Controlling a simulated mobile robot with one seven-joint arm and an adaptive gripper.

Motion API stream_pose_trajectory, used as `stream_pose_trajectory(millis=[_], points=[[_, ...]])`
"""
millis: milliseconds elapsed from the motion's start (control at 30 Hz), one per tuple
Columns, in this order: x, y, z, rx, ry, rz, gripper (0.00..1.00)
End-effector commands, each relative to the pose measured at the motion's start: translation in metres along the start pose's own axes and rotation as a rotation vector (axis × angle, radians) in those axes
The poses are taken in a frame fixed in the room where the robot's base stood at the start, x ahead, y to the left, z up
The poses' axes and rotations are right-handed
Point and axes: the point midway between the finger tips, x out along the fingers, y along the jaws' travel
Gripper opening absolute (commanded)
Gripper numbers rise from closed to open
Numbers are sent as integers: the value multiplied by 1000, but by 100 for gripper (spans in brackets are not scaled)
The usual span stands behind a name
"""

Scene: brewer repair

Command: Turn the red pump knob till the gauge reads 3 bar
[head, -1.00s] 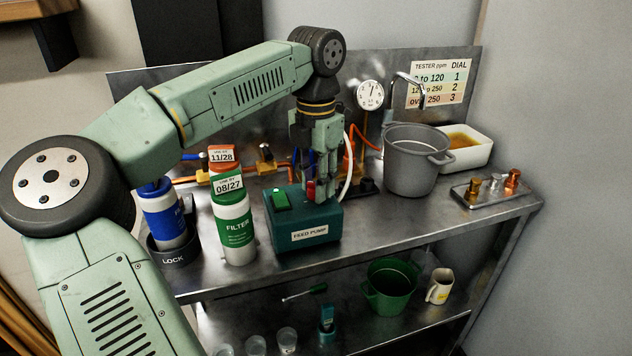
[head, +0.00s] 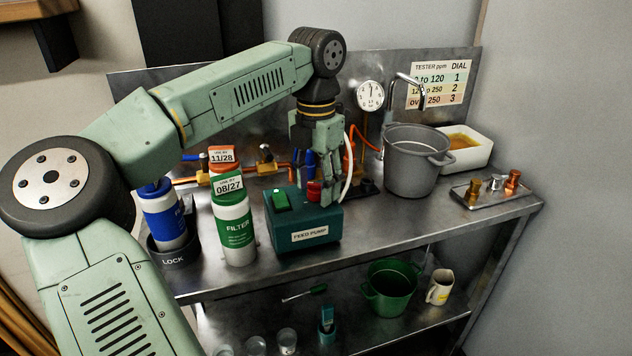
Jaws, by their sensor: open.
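The teal feed pump box (head: 290,243) stands on the steel bench with a lit green switch (head: 281,199) on its top left. The red pump knob (head: 314,190) is on the box's top right, partly hidden by my gripper. My gripper (head: 322,196) points down over the knob, its fingers open around or just beside it; I cannot tell whether they touch it. The round white gauge (head: 370,95) is on the back panel, right of my arm. Its dark needle points roughly upward; the numbers are too small to read.
Filter bottles (head: 236,228) stand left of the pump. A grey pot (head: 414,160) and a white tub (head: 467,150) are to the right. A white hose (head: 348,165) curves close beside my gripper. A chart (head: 441,84) hangs on the panel.

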Motion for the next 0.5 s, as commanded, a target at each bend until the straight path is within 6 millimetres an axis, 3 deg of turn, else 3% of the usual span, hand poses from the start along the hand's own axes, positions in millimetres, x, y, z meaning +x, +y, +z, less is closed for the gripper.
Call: stream_pose_trajectory(millis=[267, 500], points=[[-11, 0, 0, 0, -1, 3, 49], [-58, 0, 1, -1, -3, 3, 49]])
